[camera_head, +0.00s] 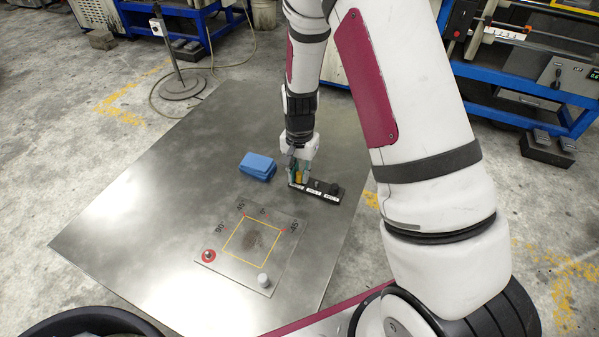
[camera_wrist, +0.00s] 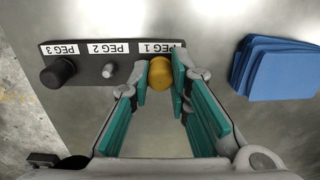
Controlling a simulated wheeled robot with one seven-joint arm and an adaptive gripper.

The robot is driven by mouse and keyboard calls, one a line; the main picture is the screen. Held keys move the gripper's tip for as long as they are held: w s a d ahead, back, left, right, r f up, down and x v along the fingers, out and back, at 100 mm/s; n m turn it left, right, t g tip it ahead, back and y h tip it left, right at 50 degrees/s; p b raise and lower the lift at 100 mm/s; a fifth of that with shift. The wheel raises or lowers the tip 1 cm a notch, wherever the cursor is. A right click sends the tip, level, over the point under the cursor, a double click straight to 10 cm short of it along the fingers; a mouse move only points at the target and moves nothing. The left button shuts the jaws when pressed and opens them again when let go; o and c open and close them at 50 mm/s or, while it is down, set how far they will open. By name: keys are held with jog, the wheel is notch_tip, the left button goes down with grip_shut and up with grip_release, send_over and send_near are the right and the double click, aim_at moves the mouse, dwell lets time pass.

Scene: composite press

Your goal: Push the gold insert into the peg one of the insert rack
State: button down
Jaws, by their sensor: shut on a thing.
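The gold insert (camera_wrist: 160,72) sits between my gripper's fingertips in the wrist view, at the PEG 1 end of the black insert rack (camera_wrist: 84,73). My gripper (camera_wrist: 160,84) has its teal-padded fingers closed on the sides of the insert. The PEG 1 label is just beyond it. The insert hides the peg, so I cannot tell how far down it sits. In the head view my gripper (camera_head: 298,174) points down at the left end of the rack (camera_head: 325,193), and the insert is small there.
The middle peg (camera_wrist: 109,70) is bare metal, and a black insert (camera_wrist: 58,71) stands at PEG 3. Blue stacked sheets (camera_head: 257,166) lie left of the rack in the head view. A marked plate (camera_head: 285,247) with a red button (camera_head: 208,255) lies nearer on the metal table.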

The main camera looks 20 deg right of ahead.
jog(key=shift+f, duration=0.1)
dwell(0.3)
jog(key=c, duration=1.4)
grip_release()
notch_tip(320, 180, up, 12)
notch_tip(320, 180, up, 12)
jog(key=n+t+p, duration=0.1)
jog(key=n+p, duration=0.1)
send_over(300, 174)
jog(key=s, duration=0.6)
jog(key=s+r+n+t+p, duration=0.1)
jog(key=s+r+n+p, duration=0.1)
jog(key=s+r, duration=0.3)
jog(key=s+r+n+t+p, duration=0.1)
jog(key=s+r+n+p, duration=0.1)
jog(key=s+r, duration=0.4)
jog(key=s+a+r+n+t+p, duration=0.1)
jog(key=s+r, duration=0.4)
jog(key=s, duration=0.7)
jog(key=shift+s+r+n+p, duration=0.4)
jog(key=shift+n+p, duration=0.2)
jog(key=shift+n, duration=0.4)
